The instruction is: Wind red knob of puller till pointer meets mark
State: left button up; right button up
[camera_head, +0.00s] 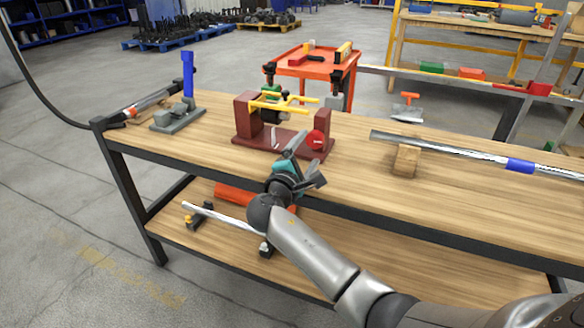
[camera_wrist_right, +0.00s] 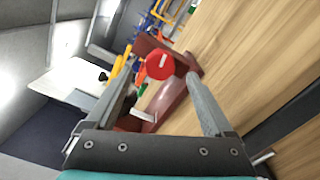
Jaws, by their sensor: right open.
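The puller (camera_head: 243,123) is a dark red frame with two uprights and a base plate on the workbench, with yellow arms between the uprights. Its round red knob (camera_head: 315,140) faces the bench's front side. In the right wrist view the red knob (camera_wrist_right: 160,66), with a white line on its face, shows between my fingers, ahead of their tips. My right gripper (camera_head: 306,161) is open and empty, in front of the knob and apart from it. A pale strip lies on the base; I cannot make out which part is the pointer or the mark. My left gripper is out of view.
A grey vise-like fixture with a blue post (camera_head: 188,75) stands to the left of the puller. A wooden block (camera_head: 406,160) under a long metal rod (camera_head: 450,147) is to the right. An orange cart (camera_head: 317,65) stands behind. Bare bench top lies right of the puller.

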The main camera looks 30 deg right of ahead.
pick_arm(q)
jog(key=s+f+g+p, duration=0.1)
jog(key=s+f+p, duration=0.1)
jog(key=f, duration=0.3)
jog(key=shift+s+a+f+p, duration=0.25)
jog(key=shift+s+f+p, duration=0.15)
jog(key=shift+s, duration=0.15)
pick_arm(e)
jog(key=v, duration=0.9)
jog(key=shift+s+a, duration=0.2)
